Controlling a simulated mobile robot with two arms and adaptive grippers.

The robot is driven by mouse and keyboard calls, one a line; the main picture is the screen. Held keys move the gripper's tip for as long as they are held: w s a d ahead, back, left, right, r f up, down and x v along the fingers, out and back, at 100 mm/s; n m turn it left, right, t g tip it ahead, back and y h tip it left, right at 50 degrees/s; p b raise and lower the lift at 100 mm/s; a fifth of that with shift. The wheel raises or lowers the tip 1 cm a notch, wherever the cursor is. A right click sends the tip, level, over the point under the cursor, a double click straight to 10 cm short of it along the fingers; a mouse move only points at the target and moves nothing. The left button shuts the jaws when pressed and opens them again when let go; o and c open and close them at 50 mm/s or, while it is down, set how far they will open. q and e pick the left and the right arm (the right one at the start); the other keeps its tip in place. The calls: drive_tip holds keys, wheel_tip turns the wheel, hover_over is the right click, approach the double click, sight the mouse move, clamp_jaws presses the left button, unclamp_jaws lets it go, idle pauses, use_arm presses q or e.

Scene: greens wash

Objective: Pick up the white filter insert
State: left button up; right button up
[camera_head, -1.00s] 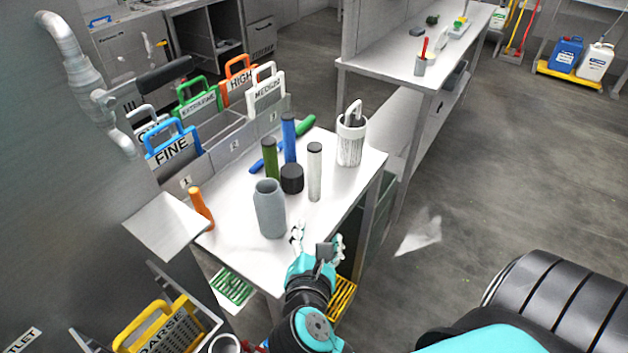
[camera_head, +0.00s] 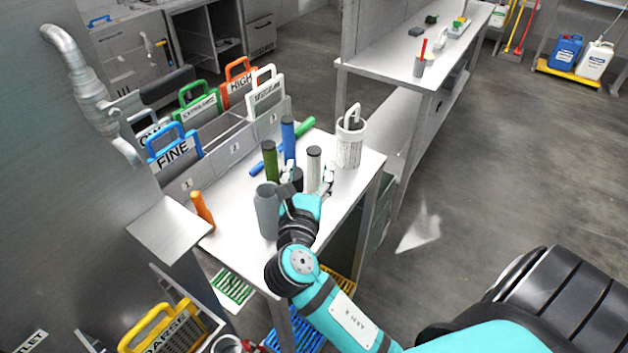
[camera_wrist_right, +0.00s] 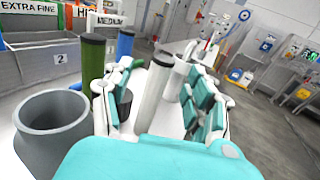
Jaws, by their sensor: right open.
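The white filter insert (camera_head: 314,166) is a pale upright tube with a dark cap, standing on the steel table. It also shows in the right wrist view (camera_wrist_right: 152,95), between the fingers. My right gripper (camera_head: 310,188) is open, with one finger on each side of the tube; it also shows in the right wrist view (camera_wrist_right: 160,103). I cannot tell whether a finger touches it. The tube's lower part is partly hidden by the gripper in the head view. My left gripper is not in view.
A grey canister (camera_head: 267,212) stands close left of my gripper. Behind are an olive tube (camera_head: 270,160), a blue tube (camera_head: 288,138) and a partly hidden black cap (camera_head: 297,177). A white bucket (camera_head: 350,146) stands to the right, an orange tube (camera_head: 202,210) to the left.

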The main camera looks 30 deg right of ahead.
sight(313, 156)
drive_tip(key=shift+d+p+x, duration=0.2)
drive_tip(key=shift+p+x, duration=0.4)
drive_tip(key=shift+x, duration=2.5)
drive_tip(key=shift+s+r, duration=0.15)
drive_tip(key=shift+c, duration=0.2)
clamp_jaws()
